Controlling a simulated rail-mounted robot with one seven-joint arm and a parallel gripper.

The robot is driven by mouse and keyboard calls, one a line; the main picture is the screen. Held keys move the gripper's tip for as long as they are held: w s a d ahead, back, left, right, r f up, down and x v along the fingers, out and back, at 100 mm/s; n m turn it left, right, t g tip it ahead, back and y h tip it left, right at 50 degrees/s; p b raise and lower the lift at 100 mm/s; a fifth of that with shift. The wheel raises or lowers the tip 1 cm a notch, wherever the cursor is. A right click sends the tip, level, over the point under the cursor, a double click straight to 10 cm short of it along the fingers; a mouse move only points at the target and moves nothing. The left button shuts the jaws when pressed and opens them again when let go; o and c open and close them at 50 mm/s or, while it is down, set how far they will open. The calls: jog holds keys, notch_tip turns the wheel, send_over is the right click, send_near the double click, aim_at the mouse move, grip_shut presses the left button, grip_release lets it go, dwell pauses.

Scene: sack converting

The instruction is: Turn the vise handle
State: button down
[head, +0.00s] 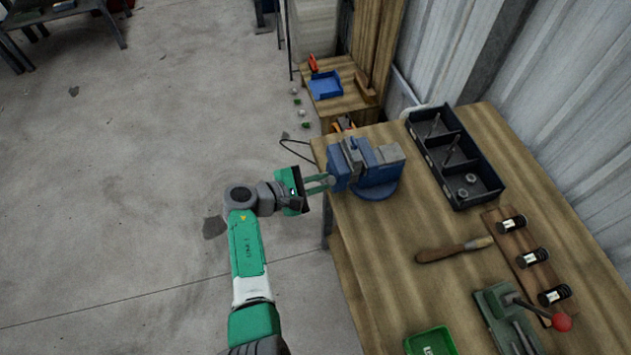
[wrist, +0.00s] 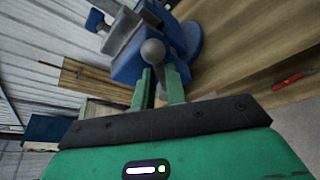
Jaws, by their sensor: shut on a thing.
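The blue vise (head: 362,167) is fixed at the left edge of the wooden workbench, and its body also shows in the wrist view (wrist: 135,62). The vise handle (wrist: 152,54) is a grey bar with a rounded end, in front of the vise body. My gripper (head: 328,182) reaches in from the left at the bench edge. In the wrist view its two green fingers (wrist: 160,82) are shut on the handle, one on each side. The part of the handle between the fingers is partly hidden.
On the workbench (head: 400,290) are a black divided tray (head: 455,157), a wooden-handled tool (head: 453,250), a board with black cylinders (head: 527,262), a green device with a red knob (head: 508,318) and a green bin (head: 430,342). The floor left of the bench is largely clear.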

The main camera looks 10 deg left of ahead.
jog(key=shift+f, duration=0.1)
jog(key=c, duration=1.4)
grip_release()
jog(key=shift+d, duration=0.15)
jog(key=shift+c, duration=0.2)
jog(key=p+v, duration=0.1)
jog(key=v, duration=0.7)
jog(key=shift+p, duration=0.4)
jog(key=shift+w, duration=0.1)
